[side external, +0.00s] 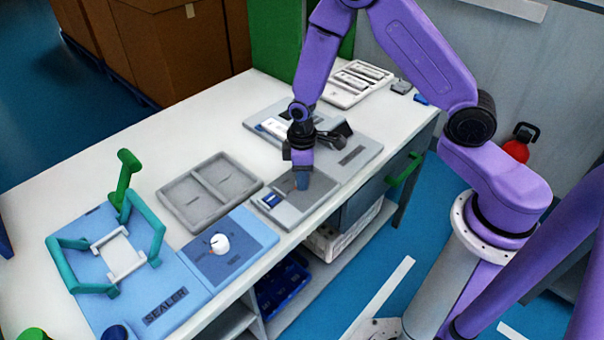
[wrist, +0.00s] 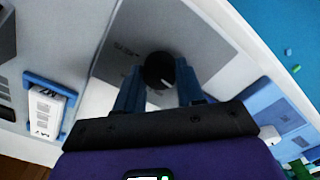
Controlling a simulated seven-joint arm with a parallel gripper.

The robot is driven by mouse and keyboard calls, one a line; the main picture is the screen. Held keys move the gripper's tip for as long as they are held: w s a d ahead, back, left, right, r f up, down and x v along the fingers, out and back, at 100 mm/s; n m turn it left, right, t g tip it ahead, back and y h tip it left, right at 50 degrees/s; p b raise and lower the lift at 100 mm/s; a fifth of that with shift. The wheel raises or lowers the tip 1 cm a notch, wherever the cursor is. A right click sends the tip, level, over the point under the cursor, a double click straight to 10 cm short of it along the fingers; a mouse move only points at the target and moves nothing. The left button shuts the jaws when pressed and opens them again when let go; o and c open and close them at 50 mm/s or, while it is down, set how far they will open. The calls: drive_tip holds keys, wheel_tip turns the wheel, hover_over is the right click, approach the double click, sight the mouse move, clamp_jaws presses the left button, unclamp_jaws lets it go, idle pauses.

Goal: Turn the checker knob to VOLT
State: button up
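The black checker knob (wrist: 158,70) shows in the wrist view with a white pointer line on its lower right edge. It sits on a light grey panel, with small lettering beside it that I cannot read clearly. My gripper (wrist: 159,72) is open, its two blue fingers on either side of the knob, with gaps showing; I cannot tell whether they are level with it.
A blue panel with a white knob (side external: 219,244) and the sealer with its teal frame (side external: 155,228) lie to the left. An empty grey two-part tray (side external: 209,192) lies behind. A grey board (side external: 362,146) with a white device is behind my gripper.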

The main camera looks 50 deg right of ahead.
drive_tip(key=shift+m, duration=0.3)
drive_tip(key=m, duration=0.4)
drive_tip(key=shift+m, duration=0.3)
drive_tip(key=m, duration=0.5)
drive_tip(key=shift+m, duration=0.4)
drive_tip(key=o, duration=1)
drive_tip(key=shift+o, duration=0.2)
drive_tip(key=shift+r, duration=0.1)
wheel_tip(320, 180, up, 17)
drive_tip(key=shift+r, duration=0.15)
